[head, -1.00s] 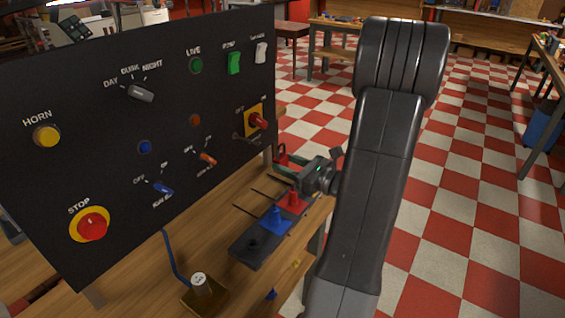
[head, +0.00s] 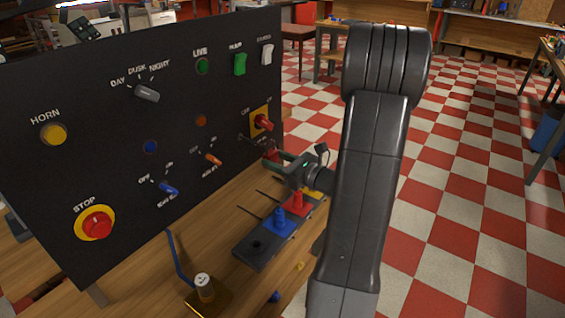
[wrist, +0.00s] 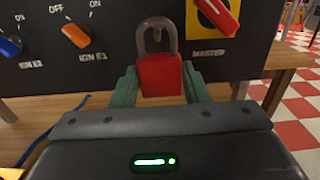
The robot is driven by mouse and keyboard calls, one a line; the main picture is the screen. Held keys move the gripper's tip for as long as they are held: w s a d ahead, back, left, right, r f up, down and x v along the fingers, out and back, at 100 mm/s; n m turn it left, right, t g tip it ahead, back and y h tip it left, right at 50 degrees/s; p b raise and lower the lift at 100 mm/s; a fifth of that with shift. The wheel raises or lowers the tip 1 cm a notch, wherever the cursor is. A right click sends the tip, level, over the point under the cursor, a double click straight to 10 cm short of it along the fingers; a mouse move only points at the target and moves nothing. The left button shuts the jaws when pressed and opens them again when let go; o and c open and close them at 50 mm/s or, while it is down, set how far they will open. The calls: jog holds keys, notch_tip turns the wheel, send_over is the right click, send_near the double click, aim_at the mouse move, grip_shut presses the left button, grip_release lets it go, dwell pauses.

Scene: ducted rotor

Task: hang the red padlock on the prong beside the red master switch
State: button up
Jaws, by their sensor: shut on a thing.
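The red padlock (wrist: 160,75) is upright between my gripper's green fingers in the wrist view, its grey shackle pointing up in front of the black panel. My gripper (head: 279,160) is shut on its body. In the head view the padlock (head: 271,154) is small and partly covered by the fingers, close to the panel. The red master switch (wrist: 218,16) on its yellow plate is just right of the shackle; it also shows in the head view (head: 264,123). A thin prong (head: 243,138) seems to show left of the switch plate. I cannot tell whether the shackle touches it.
The black panel (head: 100,120) carries several knobs and buttons, including orange (wrist: 75,35) and blue switches. Below my gripper, a dark rack (head: 250,255) holds blue and red pieces, with thin rods beside it.

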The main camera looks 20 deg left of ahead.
jog(key=shift+w+a+f+b, duration=0.2)
jog(key=shift+w+a+f, duration=0.1)
jog(key=shift+a, duration=0.55)
jog(key=shift+w+a+f+b, duration=0.15)
jog(key=shift+w+a, duration=0.15)
jog(key=shift+a, duration=0.55)
jog(key=shift+w+a+f+b, duration=0.2)
jog(key=shift+w+a+f, duration=0.1)
jog(key=shift+a, duration=0.55)
jog(key=o, duration=1.2)
jog(key=b+v, duration=0.1)
jog(key=v, duration=1.3)
jog(key=shift+b, duration=0.35)
jog(key=shift+a, duration=0.15)
